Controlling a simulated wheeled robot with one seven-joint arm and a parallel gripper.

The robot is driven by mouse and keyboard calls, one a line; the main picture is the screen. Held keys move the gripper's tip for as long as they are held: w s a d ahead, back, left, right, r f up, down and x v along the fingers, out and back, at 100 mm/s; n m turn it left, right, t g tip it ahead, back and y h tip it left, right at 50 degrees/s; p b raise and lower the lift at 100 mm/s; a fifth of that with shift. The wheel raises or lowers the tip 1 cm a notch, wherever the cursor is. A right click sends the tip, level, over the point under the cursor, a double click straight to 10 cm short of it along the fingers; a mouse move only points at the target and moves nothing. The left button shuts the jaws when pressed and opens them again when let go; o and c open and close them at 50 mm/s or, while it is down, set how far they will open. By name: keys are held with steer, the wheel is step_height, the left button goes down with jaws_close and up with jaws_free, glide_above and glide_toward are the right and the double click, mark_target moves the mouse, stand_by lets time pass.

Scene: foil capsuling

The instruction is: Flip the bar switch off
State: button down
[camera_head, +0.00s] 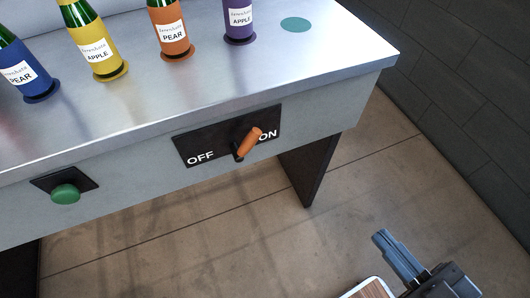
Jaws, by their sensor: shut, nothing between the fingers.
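The bar switch is an orange lever (248,144) on a black plate (205,139) set in the front face of the metal counter. The plate reads OFF at the left and ON at the right. The lever leans up and to the right, towards ON, and partly covers that word. My gripper (383,238) is at the lower right, over the floor and well apart from the switch. Its fingers are shut together and hold nothing.
A green push button (65,193) sits on the counter front (120,185) at the left. A teal disc (295,24) lies bare there. A dark leg (310,170) supports the counter. Floor before the switch is clear.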

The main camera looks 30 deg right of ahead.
steer(key=w+f+n+t+y+b, duration=0.1)
steer(key=w+f+n+y, duration=0.3)
steer(key=w+n, duration=0.2)
steer(key=w+a+f+n+t+y+b, duration=0.1)
steer(key=w+f+n+y+b, duration=0.1)
steer(key=w+n, duration=0.4)
step_height(320, 180, down, 2)
steer(key=shift+w+a+f+n+t+y, duration=0.2)
steer(key=shift+w+n+t+y, duration=0.15)
steer(key=shift+n+y, duration=0.4)
steer(key=shift+w+r, duration=0.1)
steer(key=p, duration=0.2)
glide_toward(246, 139)
steer(key=shift+m, duration=0.25)
steer(key=x, duration=0.2)
steer(key=d+x, duration=0.1)
steer(key=x, duration=0.2)
steer(key=shift+w+a, duration=0.1)
steer(key=shift+w, duration=0.2)
steer(key=shift+y, duration=0.35)
steer(key=shift+a+r+n+p, duration=0.1)
steer(key=shift+r+n+p, duration=0.05)
steer(key=shift+n+p, duration=0.3)
